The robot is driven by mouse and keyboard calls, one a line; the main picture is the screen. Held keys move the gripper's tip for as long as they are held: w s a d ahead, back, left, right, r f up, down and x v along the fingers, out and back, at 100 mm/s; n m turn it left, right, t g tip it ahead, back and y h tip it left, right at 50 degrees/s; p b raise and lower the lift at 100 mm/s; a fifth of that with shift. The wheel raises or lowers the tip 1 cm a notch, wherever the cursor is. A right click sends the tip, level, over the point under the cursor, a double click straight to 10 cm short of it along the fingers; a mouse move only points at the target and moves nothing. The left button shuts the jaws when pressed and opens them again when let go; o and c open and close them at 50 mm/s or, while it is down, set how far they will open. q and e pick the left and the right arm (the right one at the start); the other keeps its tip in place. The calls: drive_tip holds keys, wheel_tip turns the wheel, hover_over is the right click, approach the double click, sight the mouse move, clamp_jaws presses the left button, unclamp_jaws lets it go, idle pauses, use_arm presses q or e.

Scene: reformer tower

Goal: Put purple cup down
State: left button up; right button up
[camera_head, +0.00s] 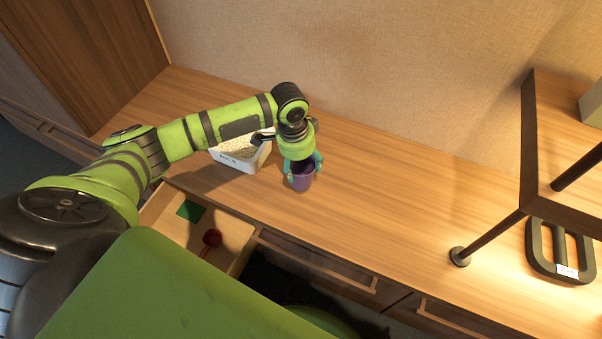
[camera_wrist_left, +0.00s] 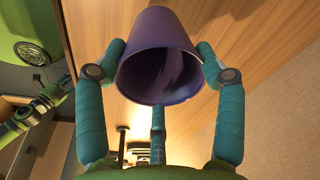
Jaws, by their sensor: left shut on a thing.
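I cannot tell whether the cup's base touches the counter.
A white tub (camera_head: 243,160) with pale contents stands left of the cup. Below is an open drawer (camera_head: 225,225) holding a green square (camera_head: 190,210) and a dark red item (camera_head: 212,238). A shelf post (camera_head: 490,238) and a dark weight (camera_head: 558,255) stand right. The counter's middle is clear.

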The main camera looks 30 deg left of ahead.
sight(301, 173)
use_arm(q)
wheel_tip(301, 173, down, 4)
drive_tip(key=shift+f+b, duration=0.1)
drive_tip(key=shift+b, duration=0.3)
use_arm(e)
drive_tip(key=shift+w+a+f, duration=0.1)
drive_tip(key=shift+w, duration=0.2)
use_arm(q)
drive_tip(key=o, duration=0.9)
drive_tip(key=shift+o, duration=0.2)
drive_tip(key=r+p, duration=0.1)
drive_tip(key=r, duration=0.2)
drive_tip(key=shift+a, duration=0.2)
wheel_tip(301, 173, up, 9)
drive_tip(key=s+p, duration=0.1)
drive_tip(key=shift+a, duration=0.35)
use_arm(e)
drive_tip(key=shift+g, duration=0.5)
drive_tip(key=shift+s+d, duration=0.15)
drive_tip(key=shift+s, duration=1)
drive_tip(key=shift+s+d, duration=0.15)
drive_tip(key=shift+s, duration=0.95)
